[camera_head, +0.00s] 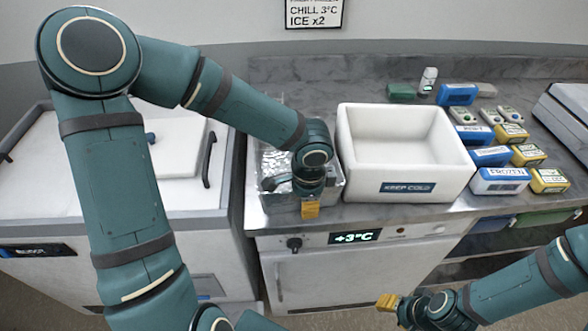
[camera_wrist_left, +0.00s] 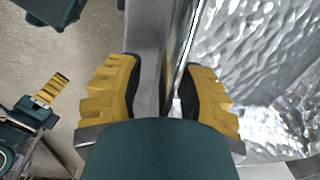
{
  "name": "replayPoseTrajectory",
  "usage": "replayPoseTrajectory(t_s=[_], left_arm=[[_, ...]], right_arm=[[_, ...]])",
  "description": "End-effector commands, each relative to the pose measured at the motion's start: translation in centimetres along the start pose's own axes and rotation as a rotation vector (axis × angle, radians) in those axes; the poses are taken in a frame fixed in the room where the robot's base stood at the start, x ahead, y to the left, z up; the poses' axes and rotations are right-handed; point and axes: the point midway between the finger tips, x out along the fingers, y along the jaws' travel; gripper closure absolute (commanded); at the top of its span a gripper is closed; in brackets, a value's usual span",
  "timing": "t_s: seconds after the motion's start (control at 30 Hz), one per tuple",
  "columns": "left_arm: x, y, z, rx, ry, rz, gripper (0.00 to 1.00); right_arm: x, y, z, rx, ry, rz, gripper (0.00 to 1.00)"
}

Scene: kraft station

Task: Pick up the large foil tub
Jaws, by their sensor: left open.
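The large foil tub (camera_head: 272,163) is a shiny, crumpled silver container at the front left of the steel counter, partly hidden by my left arm and wrist. My left gripper (camera_head: 310,209) is at its front edge, pointing down. In the left wrist view, my left gripper (camera_wrist_left: 163,92) is open, with a yellow finger on each side of the tub's upright wall. The crinkled foil (camera_wrist_left: 265,60) fills the right side of that view. My right gripper (camera_head: 388,302) is low at the front, away from the tub; its opening is unclear.
A white foam box (camera_head: 405,192) labelled KEEP COLD stands close to the tub's right. Several blue packs (camera_head: 500,180) and yellow packs (camera_head: 549,180) lie farther right. A white chest (camera_head: 100,213) is left of the counter. The counter's front edge (camera_head: 345,219) is near.

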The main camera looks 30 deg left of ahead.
Motion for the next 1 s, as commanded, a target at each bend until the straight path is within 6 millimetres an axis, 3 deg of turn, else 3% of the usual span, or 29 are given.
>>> replayPoseTrajectory(t_s=[0.23,0.33,0.37,1.0], left_arm=[[0.03,0.00,-0.02,0.000,0.000,0.000,0.64],[0.03,0.00,-0.02,0.000,0.000,0.000,0.99],[0.03,0.00,-0.02,0.000,0.000,0.000,1.00],[-0.78,-0.09,-0.01,-0.002,0.000,-0.001,1.00]], right_arm=[[-0.03,-0.01,0.03,0.000,-0.001,0.000,0.53],[-0.03,-0.01,0.03,0.000,-0.001,0.000,0.53],[-0.03,-0.01,0.03,0.000,-0.001,0.000,0.53],[-0.31,-0.11,-0.08,0.001,0.001,0.000,0.53]])
